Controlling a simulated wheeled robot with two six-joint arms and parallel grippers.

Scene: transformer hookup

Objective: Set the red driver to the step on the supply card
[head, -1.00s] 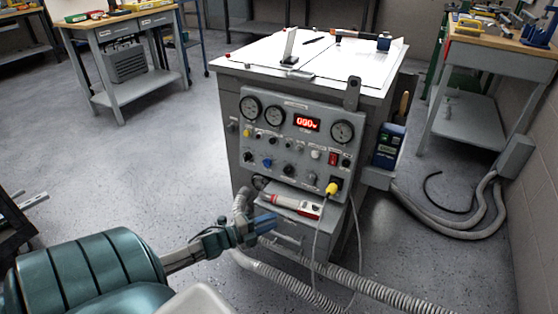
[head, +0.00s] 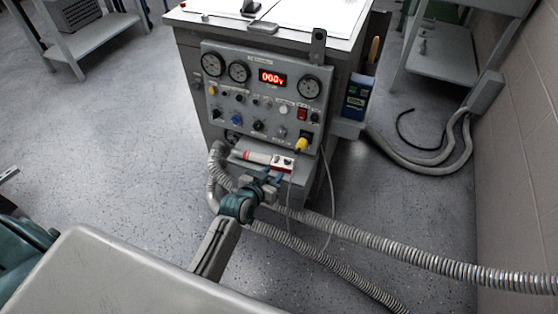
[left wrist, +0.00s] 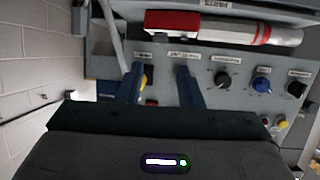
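The red driver (head: 283,163), with a red end and a pale grey body, lies across the small ledge under the supply panel (head: 262,108). In the left wrist view the driver (left wrist: 190,24) lies across the top, beyond my fingers. My left gripper (head: 268,177) is just in front of and below the driver. Its two blue fingers (left wrist: 161,85) are apart with nothing between them, pointing toward the driver. I cannot tell whether they touch it. My right gripper is not in view. I cannot make out a supply card or the driver's step marks.
The panel has gauges, knobs and a red display (head: 272,78). A yellow plug (head: 301,145) with a hanging cable is right of the driver. Ribbed hoses (head: 400,256) run along the floor. A blue box (head: 356,100) is on the cabinet's right side.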

